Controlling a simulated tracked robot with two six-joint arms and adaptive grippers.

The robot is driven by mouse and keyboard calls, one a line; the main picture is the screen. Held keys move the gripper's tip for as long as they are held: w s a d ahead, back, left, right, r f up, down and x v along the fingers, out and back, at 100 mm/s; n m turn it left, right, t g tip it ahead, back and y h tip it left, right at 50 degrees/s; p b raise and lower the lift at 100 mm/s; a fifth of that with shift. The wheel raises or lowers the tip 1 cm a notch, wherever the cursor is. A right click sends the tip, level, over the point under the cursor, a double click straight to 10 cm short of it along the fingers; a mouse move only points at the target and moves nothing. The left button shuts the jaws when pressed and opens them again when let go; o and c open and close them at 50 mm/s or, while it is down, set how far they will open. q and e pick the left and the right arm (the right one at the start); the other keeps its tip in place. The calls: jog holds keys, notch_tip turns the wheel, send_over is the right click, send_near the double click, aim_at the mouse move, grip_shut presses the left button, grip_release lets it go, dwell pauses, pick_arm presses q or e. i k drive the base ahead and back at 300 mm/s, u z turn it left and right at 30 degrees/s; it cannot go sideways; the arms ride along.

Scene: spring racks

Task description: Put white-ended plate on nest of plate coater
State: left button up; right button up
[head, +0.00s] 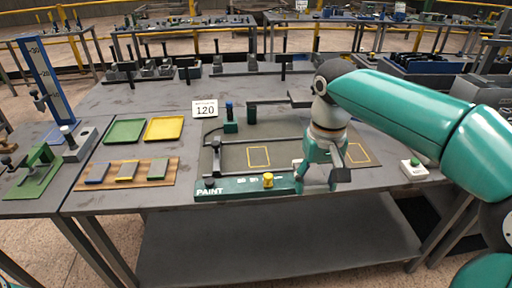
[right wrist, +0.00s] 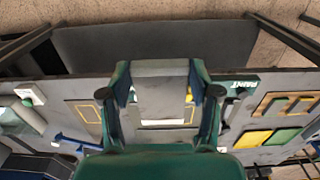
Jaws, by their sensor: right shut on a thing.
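My right gripper (head: 318,182) is above the front of the plate coater, right of its yellow knob. The right wrist view shows its two fingers (right wrist: 165,92) shut on the sides of a flat grey plate (right wrist: 160,76). A white strip (right wrist: 162,123) shows at one end of this plate, and a white bit (head: 297,163) shows beside the gripper in the head view. The plate coater has a green front bar (head: 235,190) marked PAINT and a dark bed (head: 232,158) with a yellow outline. My arm hides part of its right side, and I cannot make out the nest. My left gripper is not in view.

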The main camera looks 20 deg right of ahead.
aim_at(258, 156)
jog(key=i, duration=1.1)
